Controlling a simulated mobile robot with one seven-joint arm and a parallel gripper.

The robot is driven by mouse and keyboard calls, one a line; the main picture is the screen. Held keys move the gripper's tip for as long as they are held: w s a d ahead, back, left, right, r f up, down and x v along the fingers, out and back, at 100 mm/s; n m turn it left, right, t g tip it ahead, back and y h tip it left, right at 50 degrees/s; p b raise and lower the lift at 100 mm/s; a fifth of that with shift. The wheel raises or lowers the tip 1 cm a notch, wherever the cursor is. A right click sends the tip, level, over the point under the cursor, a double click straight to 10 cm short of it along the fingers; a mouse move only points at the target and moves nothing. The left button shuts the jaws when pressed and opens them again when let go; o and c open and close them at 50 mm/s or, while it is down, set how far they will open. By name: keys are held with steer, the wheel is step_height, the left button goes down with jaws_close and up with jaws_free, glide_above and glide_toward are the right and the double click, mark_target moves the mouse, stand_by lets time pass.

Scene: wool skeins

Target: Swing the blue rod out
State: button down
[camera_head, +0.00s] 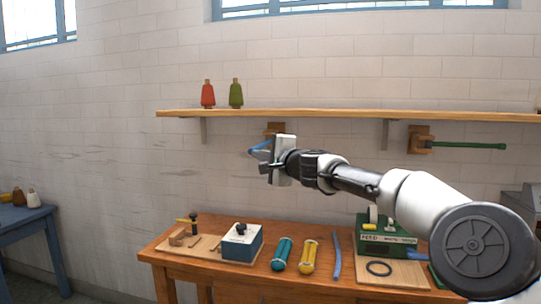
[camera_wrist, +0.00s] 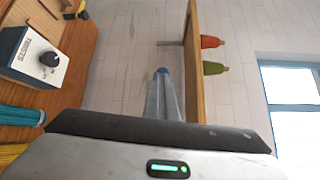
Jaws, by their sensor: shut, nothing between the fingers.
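The wooden wall bracket (camera_head: 275,129) sits under the shelf, partly hidden behind my gripper. A short piece of blue (camera_head: 262,145), which looks like the blue rod, shows at the left of my gripper in the head view; the rest is hidden. In the wrist view a small blue end (camera_wrist: 162,70) shows right at my fingertips. My gripper (camera_head: 255,155) is shut and empty, its fingers pointing left along the wall. Its narrow grey fingers (camera_wrist: 162,82) lie together in the wrist view. I cannot tell whether they touch the rod.
A shelf (camera_head: 340,114) with a red cone (camera_head: 208,94) and a green cone (camera_head: 236,93) runs above my gripper. A green rod (camera_head: 470,145) sticks out rightward from another bracket (camera_head: 420,139). Below, the table (camera_head: 200,281) holds a blue box (camera_head: 242,243), skeins and a green machine (camera_head: 385,240).

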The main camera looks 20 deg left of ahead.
steer(key=f+b+v, duration=0.1)
steer(key=b+v, duration=0.1)
steer(key=v, duration=1.5)
steer(key=shift+s+r, duration=0.2)
steer(key=shift+r, duration=0.25)
steer(key=shift+d, duration=0.1)
